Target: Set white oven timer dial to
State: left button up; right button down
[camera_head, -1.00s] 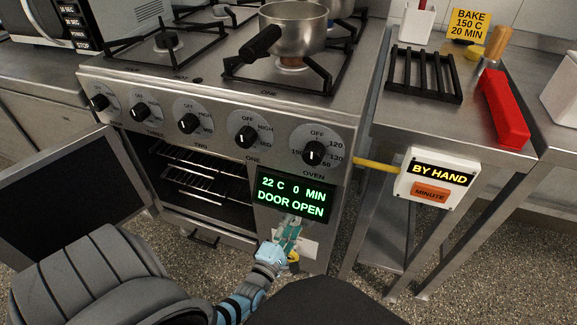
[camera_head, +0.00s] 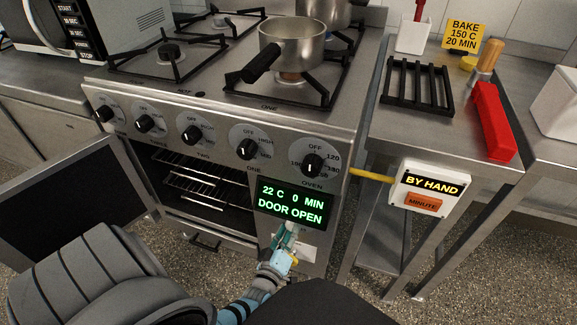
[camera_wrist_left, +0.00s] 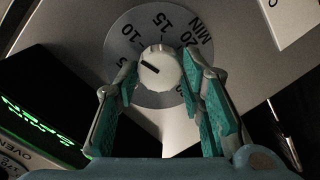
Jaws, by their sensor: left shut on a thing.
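The white oven timer dial (camera_wrist_left: 158,68) has a dark pointer line and sits on a grey round scale (camera_wrist_left: 116,45) marked in minutes. Its pointer aims to the left, roughly toward the 5 mark. My left gripper (camera_wrist_left: 160,76) is shut on the dial, one teal finger on each side. In the head view my left gripper (camera_head: 290,232) is just below the green oven display (camera_head: 292,202), and the dial is hidden there. The display reads 22 C, 0 MIN, DOOR OPEN. My right gripper is not in view.
The oven door (camera_head: 62,205) hangs open at left. A row of black knobs runs above, with the oven knob (camera_head: 312,166) nearest. A BY HAND box (camera_head: 428,187) with an orange MINUTE button stands right. A yellow sign (camera_head: 465,36) reads BAKE 150 C 20 MIN.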

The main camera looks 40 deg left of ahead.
pick_arm(q)
jog(key=shift+s+d+f+m+y, duration=0.1)
jog(key=shift+m+y, duration=0.3)
jog(key=shift+m, duration=2.85)
jog(key=shift+w+a+f+m+y, duration=0.1)
jog(key=shift+m+y, duration=0.3)
jog(key=shift+m, duration=2.9)
jog(key=shift+s+d+f+m+y, duration=0.1)
jog(key=shift+m+y, duration=0.3)
jog(key=shift+m, duration=2.85)
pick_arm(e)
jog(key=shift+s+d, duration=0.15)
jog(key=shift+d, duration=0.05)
